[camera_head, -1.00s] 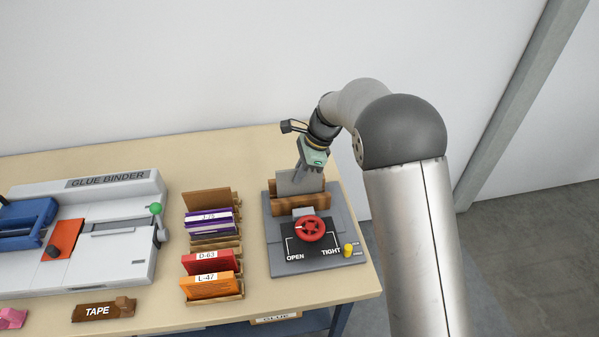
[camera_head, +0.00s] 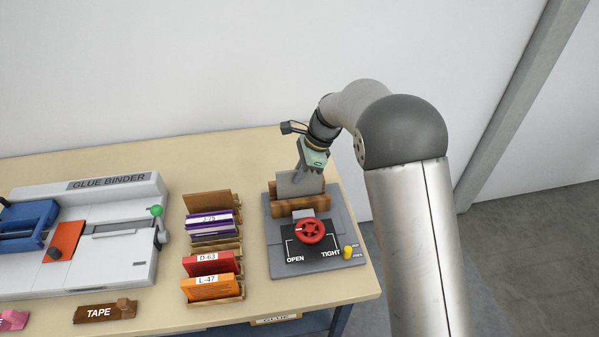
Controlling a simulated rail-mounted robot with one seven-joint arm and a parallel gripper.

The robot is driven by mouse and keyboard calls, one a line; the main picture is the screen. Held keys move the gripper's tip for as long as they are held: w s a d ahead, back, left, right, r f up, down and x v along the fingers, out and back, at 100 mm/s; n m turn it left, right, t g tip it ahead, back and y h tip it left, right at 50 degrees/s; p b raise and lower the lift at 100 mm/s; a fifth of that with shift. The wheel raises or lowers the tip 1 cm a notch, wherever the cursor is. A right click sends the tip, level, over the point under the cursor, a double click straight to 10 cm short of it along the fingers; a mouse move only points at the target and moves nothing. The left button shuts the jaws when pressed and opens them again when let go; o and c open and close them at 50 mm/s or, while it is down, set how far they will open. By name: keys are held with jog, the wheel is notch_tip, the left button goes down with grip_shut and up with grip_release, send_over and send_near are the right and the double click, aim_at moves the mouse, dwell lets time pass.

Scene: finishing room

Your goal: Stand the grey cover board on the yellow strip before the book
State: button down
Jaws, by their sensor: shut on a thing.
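The grey cover board (camera_head: 290,185) is upright between the wooden jaws of the press (camera_head: 303,204) on the right of the bench. My gripper (camera_head: 303,174) is above the press, tilted down, and is shut on the board's upper part. The board's lower edge is hidden behind the front wooden jaw, so I cannot tell whether it touches anything below. I cannot make out the yellow strip or which book is meant.
The press has a red wheel (camera_head: 310,230) and a small yellow knob (camera_head: 348,251). A wooden rack with purple books (camera_head: 210,220), a red book (camera_head: 208,264) and an orange book (camera_head: 211,287) stands left of it. The glue binder (camera_head: 120,215) is further left.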

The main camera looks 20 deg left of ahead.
jog(key=shift+f+b, duration=0.45)
jog(key=shift+f, duration=0.35)
dwell(0.4)
jog(key=shift+r, duration=0.25)
jog(key=shift+r+p, duration=0.6)
jog(key=shift+p, duration=0.1)
dwell(0.4)
jog(key=shift+f+b, duration=0.35)
jog(key=shift+f, duration=0.5)
dwell(0.3)
jog(key=c, duration=1.8)
grip_release()
jog(key=shift+c, duration=0.2)
jog(key=shift+r, duration=0.1)
